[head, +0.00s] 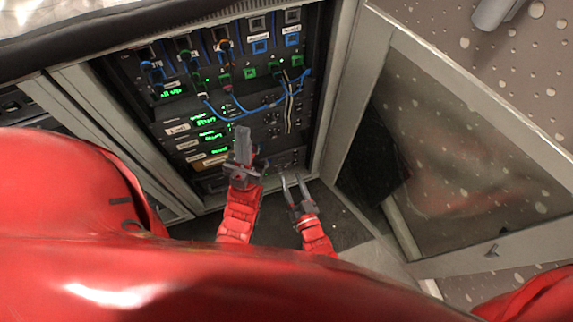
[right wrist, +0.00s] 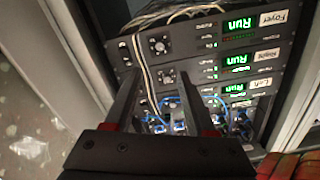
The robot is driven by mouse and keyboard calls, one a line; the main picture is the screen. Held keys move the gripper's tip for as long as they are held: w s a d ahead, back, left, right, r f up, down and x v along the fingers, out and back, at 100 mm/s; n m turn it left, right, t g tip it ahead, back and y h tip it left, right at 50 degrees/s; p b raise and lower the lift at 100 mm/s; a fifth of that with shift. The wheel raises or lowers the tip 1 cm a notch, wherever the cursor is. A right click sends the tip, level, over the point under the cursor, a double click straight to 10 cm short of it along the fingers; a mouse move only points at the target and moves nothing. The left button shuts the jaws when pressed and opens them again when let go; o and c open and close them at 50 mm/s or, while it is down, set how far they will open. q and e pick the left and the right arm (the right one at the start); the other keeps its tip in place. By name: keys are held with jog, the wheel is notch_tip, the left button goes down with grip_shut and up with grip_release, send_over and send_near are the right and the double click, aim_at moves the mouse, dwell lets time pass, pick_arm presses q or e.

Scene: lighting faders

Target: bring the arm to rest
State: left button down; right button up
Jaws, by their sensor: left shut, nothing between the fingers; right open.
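My left gripper (head: 243,145) is shut and empty, in front of the lower part of the equipment rack (head: 333,60) in the head view. My right gripper (head: 294,182) is open and empty, to the right of the left one and near the rack's bottom right. In the right wrist view, the two dark fingers of the right gripper (right wrist: 158,80) stand apart and point at the rack's front panels. I see nothing between them. Both forearms are red and come up from the bottom of the head view.
The rack holds units with green "Run" displays (head: 208,122), white labels (head: 178,129) and blue cables (head: 245,113). Loose pale cables (head: 290,105) hang close above my right gripper. A glass-panelled door (head: 440,60) stands open at the right. Speckled floor lies beyond it.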

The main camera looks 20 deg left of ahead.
jog(key=shift+v, duration=0.8)
